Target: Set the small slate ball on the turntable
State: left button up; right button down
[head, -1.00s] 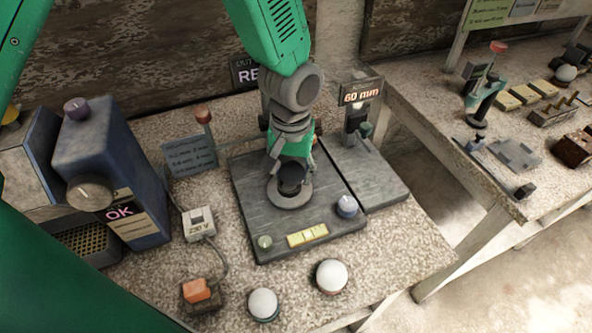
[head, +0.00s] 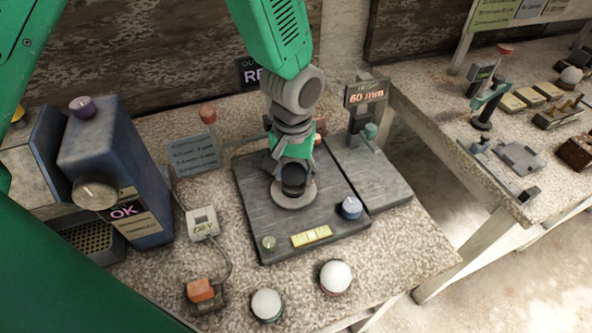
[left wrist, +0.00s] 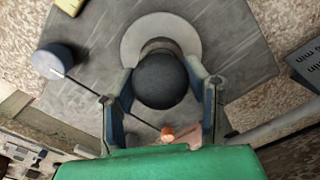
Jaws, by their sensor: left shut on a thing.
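The small slate ball (head: 293,181) is dark and round. My left gripper (head: 291,170) is shut on it, a finger on each side. In the left wrist view the ball (left wrist: 161,80) fills the space between the fingertips of the gripper (left wrist: 164,88). The turntable (head: 293,202) is a pale grey disc on a dark slab, directly under the ball in the head view. Its rim (left wrist: 131,41) shows beyond the ball in the left wrist view. I cannot tell whether the ball touches its centre. My right gripper is not in view.
The dark slab (head: 255,205) carries a blue knob (head: 351,207), a green knob (head: 268,243) and a yellow level (head: 311,236). Two white balls (head: 267,304) (head: 336,276) stand near the front edge. A blue machine (head: 112,165) stands left, a 60 mm display (head: 365,92) behind right.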

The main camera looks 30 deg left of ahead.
pick_arm(q)
jog(key=shift+a+f, duration=0.2)
jog(key=shift+f, duration=0.1)
jog(key=shift+d+f, duration=0.25)
jog(key=shift+f, duration=0.15)
jog(key=o, duration=1.4)
jog(key=shift+a, duration=0.1)
jog(key=shift+r+p, duration=1.9)
jog(key=shift+r, duration=0.1)
jog(key=shift+f, duration=0.1)
